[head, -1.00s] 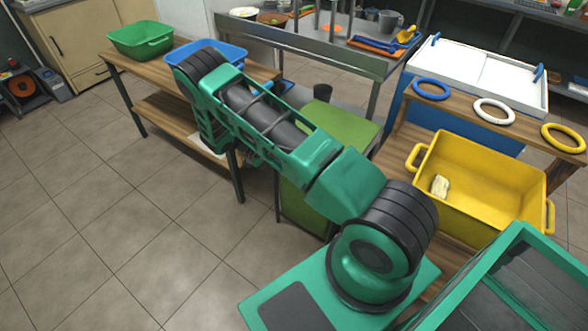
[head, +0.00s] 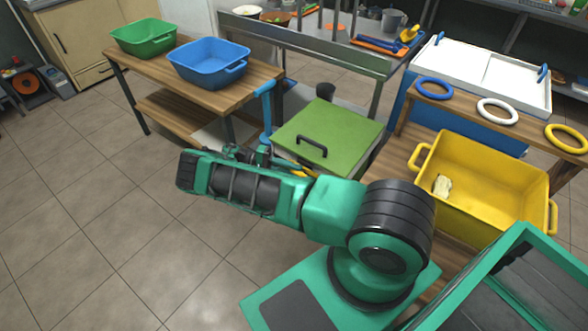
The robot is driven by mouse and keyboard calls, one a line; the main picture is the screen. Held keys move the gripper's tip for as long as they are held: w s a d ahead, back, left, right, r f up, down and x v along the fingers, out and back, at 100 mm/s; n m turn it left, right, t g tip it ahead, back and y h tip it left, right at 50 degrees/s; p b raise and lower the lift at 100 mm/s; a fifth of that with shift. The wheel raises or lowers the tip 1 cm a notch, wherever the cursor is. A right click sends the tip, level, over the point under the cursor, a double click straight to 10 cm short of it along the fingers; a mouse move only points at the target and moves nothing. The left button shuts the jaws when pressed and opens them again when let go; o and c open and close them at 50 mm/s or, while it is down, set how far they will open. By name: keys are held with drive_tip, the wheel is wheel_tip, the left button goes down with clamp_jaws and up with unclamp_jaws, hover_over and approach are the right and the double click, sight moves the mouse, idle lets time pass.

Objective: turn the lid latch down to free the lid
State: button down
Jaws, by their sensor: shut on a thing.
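The press has a green square lid (head: 335,130) with a black handle, lying flat and closed. A small yellow-orange piece, which looks like the lid latch (head: 301,173), shows at the lid's near left edge, mostly hidden behind my arm. My gripper (head: 264,157) is at this near left side of the press, low beside the lid. It is partly hidden by my forearm and is shut on what appears to be the latch. The exact contact and the latch's angle cannot be made out.
A blue upright lever (head: 265,112) stands close beside my gripper at the press's left. A wooden table with a blue tub (head: 208,63) and a green tub (head: 143,37) is behind left. A yellow crate (head: 485,185) stands right. Floor at left is clear.

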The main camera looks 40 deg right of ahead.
drive_tip(key=shift+w+a+f, duration=0.1)
drive_tip(key=shift+w+f, duration=0.05)
drive_tip(key=shift+f, duration=0.05)
idle(0.4)
drive_tip(key=c, duration=1.6)
unclamp_jaws()
